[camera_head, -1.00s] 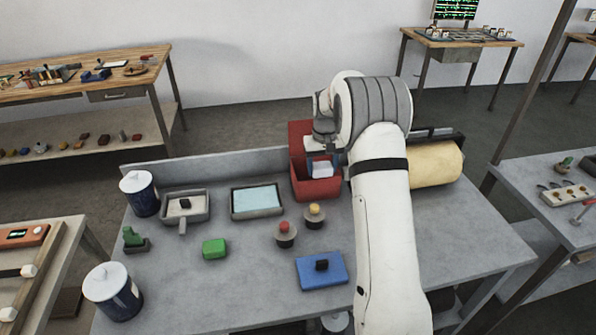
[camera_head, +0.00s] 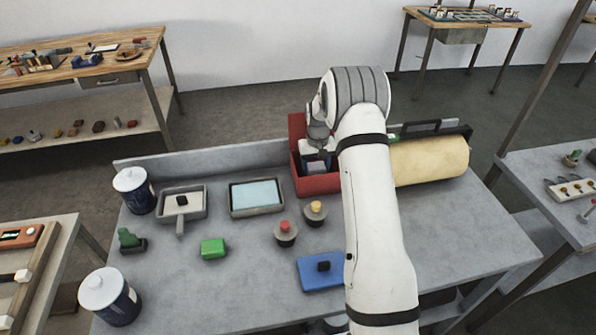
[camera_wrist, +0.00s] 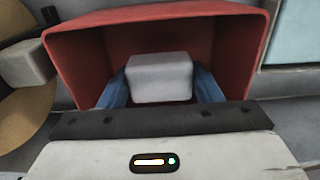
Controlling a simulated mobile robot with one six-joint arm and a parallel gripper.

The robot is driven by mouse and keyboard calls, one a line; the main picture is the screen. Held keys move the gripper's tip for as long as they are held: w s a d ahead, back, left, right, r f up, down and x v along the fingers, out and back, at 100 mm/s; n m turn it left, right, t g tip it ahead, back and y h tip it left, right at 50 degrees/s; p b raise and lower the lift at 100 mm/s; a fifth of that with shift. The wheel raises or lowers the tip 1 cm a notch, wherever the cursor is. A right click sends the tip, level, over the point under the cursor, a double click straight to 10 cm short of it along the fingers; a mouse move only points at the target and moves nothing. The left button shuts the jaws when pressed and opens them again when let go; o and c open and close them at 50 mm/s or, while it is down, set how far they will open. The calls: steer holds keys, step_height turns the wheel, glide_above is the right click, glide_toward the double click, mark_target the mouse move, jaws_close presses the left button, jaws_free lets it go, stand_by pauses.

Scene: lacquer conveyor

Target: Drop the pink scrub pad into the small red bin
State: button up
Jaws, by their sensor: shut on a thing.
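The red bin (camera_head: 320,185) stands at the back middle of the grey table, with a taller red panel at its back left. It fills much of the wrist view (camera_wrist: 85,60). My gripper (camera_wrist: 160,88) is shut on a pale grey-white block (camera_wrist: 160,75), with a blue finger at each side. The fingers and block are at the bin's mouth; the head view shows my gripper (camera_head: 316,160) low over its opening. I cannot tell whether the block touches the bin floor. No pink pad shows in either view.
A yellow roller (camera_head: 430,160) lies right of the bin. A tray with a light blue surface (camera_head: 256,196) is left of it. Red-topped (camera_head: 286,232) and yellow-topped (camera_head: 315,212) knobs, a blue block (camera_head: 320,272) and a green block (camera_head: 213,248) stand in front.

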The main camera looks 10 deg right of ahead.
steer(key=shift+f, duration=0.85)
steer(key=shift+f+b, duration=0.6)
steer(key=o, duration=0.9)
steer(key=shift+r, duration=0.1)
